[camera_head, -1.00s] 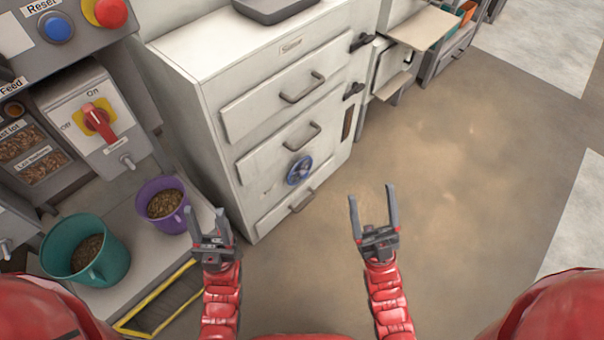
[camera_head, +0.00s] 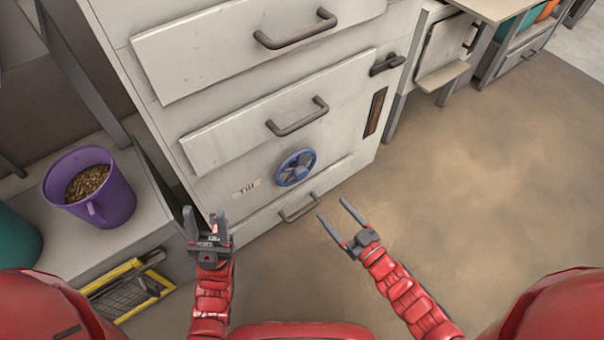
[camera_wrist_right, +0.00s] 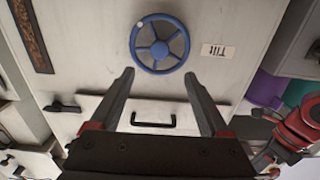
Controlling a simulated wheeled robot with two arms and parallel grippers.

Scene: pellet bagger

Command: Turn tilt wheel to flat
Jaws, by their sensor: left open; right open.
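The blue tilt wheel (camera_head: 295,168) is a spoked handwheel on the front of the white cabinet, right of a small "Tilt" label (camera_head: 245,188). In the right wrist view the wheel (camera_wrist_right: 160,44) shows ahead of the fingertips, with the label (camera_wrist_right: 216,50) beside it. My right gripper (camera_head: 331,220) is open and empty, below and right of the wheel, apart from it. My left gripper (camera_head: 205,222) is open and empty, left of and below the wheel, in front of the cabinet's lower left corner.
Drawer handles (camera_head: 297,116) stick out above the wheel, and a lower handle (camera_head: 300,207) below it. A black latch (camera_head: 387,64) is at upper right. A purple bucket (camera_head: 90,188) of pellets stands on the left bench. The floor at right is clear.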

